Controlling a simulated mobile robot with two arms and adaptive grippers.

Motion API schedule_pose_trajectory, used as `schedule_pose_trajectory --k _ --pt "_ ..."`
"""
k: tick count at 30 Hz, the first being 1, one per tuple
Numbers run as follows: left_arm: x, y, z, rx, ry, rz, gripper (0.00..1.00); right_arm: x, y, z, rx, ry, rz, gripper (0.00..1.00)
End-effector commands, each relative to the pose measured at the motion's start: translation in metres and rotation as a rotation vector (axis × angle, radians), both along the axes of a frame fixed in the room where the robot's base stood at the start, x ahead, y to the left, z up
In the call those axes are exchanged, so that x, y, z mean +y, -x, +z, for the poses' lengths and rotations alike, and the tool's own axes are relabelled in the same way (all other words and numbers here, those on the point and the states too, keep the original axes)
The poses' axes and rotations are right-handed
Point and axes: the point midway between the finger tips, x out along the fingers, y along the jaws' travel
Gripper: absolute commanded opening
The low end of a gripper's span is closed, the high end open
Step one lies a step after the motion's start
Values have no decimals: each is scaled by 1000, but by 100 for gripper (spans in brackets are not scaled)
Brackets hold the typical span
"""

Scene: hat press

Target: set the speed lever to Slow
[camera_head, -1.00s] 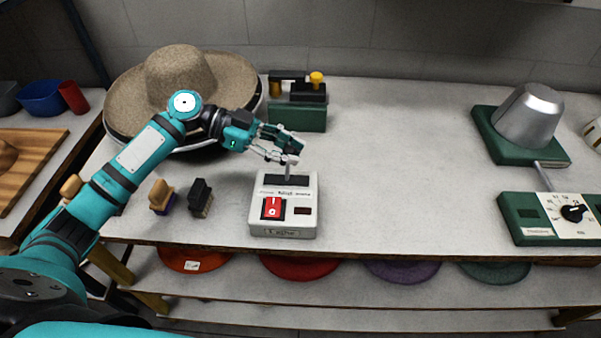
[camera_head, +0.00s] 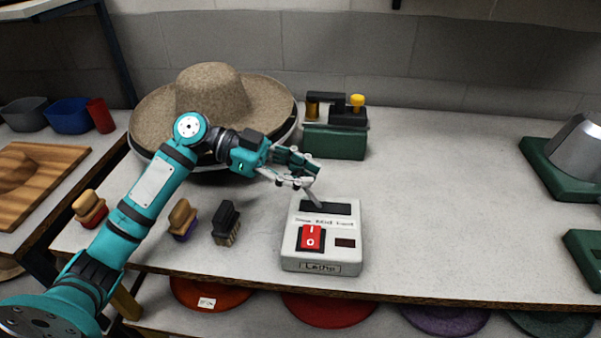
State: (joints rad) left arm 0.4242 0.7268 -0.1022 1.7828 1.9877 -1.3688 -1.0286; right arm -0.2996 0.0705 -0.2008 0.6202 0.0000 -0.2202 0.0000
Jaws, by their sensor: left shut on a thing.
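The control box (camera_head: 323,257) is white, with a red rocker switch (camera_head: 311,238) and a dark slot (camera_head: 326,208) along its top. The grey speed lever (camera_head: 315,199) rises from the slot and leans left, toward the slot's left end. Small labels (camera_head: 325,222) run under the slot, too blurred to read surely. My left gripper (camera_head: 307,182) is above the slot's left end, shut on the lever's upper end. Its fingers hide the lever's tip. My right gripper is not in view.
A large straw hat (camera_head: 213,91) stands behind my left arm. A green device with a yellow knob (camera_head: 335,142) is behind the control box. Brushes (camera_head: 226,222) lie to its left.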

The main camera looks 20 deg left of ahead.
Motion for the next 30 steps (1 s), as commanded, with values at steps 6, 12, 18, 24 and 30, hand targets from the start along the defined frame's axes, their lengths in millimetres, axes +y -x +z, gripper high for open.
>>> schedule_pose_trajectory --k 6,12,18,24,30 --pt "5 0 -9 15 -24 8 0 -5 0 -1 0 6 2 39" --pt "5 0 -9 17 -24 8 0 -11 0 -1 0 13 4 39" --pt "4 0 -9 14 -21 5 38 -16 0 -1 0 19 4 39" --pt "2 0 -6 10 -16 2 47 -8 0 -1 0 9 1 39" --pt "2 0 -1 6 -14 1 47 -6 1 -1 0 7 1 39"
